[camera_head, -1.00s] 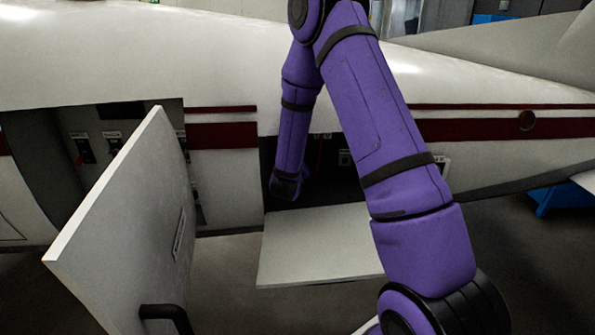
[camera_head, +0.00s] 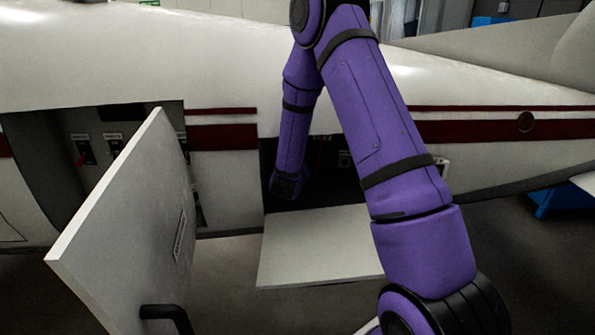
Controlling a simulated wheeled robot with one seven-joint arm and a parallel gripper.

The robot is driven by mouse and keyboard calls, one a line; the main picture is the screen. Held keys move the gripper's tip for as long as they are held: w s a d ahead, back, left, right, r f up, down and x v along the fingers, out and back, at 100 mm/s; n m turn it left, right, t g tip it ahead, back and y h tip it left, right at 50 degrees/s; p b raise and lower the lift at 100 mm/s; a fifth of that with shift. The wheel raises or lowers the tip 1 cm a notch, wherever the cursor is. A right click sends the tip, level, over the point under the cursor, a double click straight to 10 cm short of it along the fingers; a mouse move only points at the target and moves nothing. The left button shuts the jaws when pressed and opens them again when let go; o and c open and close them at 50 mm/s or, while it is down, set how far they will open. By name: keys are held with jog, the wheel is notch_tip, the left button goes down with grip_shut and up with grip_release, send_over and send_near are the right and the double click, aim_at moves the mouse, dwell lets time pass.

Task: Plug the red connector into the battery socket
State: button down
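My purple arm reaches down and its far end dips into the dark open bay in the side of the white aircraft. The wrist (camera_head: 287,185) is at the bay's left part; my gripper's fingers do not show, so its state is hidden. A thin red strip (camera_head: 320,152), perhaps a cable, shows in the bay between the arm's links. A small pale-edged fitting (camera_head: 345,158) is on the bay's back wall, right of it. I cannot make out the red connector or tell whether this fitting is the battery socket.
A lowered white panel (camera_head: 318,250) lies below the bay. A blue object (camera_head: 560,197) stands at right.

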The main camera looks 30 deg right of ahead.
jog(key=shift+w+d+r, duration=0.25)
jog(key=shift+w, duration=0.05)
jog(key=c, duration=1.2)
grip_release()
jog(key=o, duration=0.4)
jog(key=shift+w+d+f, duration=0.1)
jog(key=shift+w+f, duration=0.1)
jog(key=shift+o, duration=1.1)
jog(key=shift+s, duration=0.1)
jog(key=shift+o, duration=0.4)
jog(key=shift+s, duration=0.1)
jog(key=shift+v, duration=3.55)
